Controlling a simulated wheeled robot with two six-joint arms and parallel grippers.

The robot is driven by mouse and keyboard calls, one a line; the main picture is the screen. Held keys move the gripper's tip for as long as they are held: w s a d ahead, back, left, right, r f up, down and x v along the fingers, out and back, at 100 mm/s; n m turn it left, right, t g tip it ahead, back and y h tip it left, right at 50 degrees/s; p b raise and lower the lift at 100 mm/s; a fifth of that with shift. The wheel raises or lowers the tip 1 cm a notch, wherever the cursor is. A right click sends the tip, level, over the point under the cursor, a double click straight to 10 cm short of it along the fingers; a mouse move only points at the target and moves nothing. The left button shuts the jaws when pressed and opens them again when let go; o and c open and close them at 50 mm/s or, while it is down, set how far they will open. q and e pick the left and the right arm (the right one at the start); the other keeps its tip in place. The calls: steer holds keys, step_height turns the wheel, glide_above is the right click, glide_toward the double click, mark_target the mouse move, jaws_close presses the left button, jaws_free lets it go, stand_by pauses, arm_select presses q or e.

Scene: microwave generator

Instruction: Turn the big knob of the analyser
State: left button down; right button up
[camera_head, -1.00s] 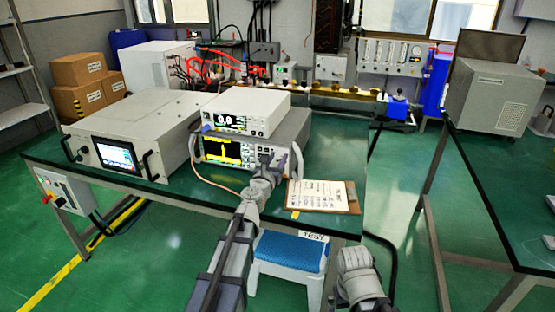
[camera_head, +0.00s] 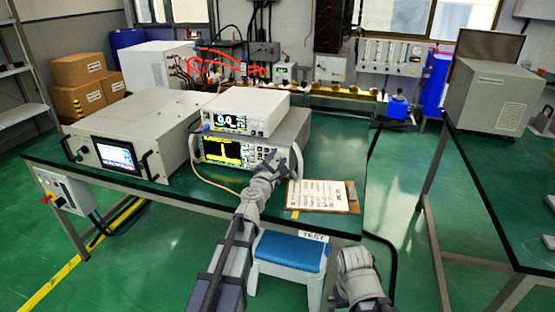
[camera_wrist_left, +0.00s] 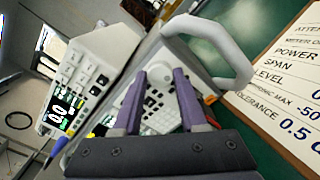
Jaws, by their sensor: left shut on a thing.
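The analyser (camera_head: 295,135) is the grey instrument on the green table, with a yellow trace with a tall peak on its dark screen (camera_head: 228,153). My left gripper (camera_head: 270,160) is at the right part of its front panel. In the left wrist view my left gripper (camera_wrist_left: 159,76) has its two fingers on either side of a pale round knob (camera_wrist_left: 158,72), shut on it. In the head view the gripper hides the knob. My right gripper (camera_head: 357,262) is low in the head view, away from the table; its fingers cannot be made out.
A white meter (camera_head: 250,110) sits on the analyser. A large grey unit (camera_head: 150,128) stands to its left. A clipboard (camera_head: 322,195) lies to the right, close to my left arm. A blue-topped stool (camera_head: 292,250) is under the table edge. The analyser's handle (camera_wrist_left: 225,45) is close to my fingers.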

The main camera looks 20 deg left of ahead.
arm_select(q)
steer(key=shift+m, duration=0.4)
steer(key=shift+c, duration=2.3)
jaws_free()
steer(key=shift+s+a, duration=0.15)
steer(key=shift+s, duration=3.75)
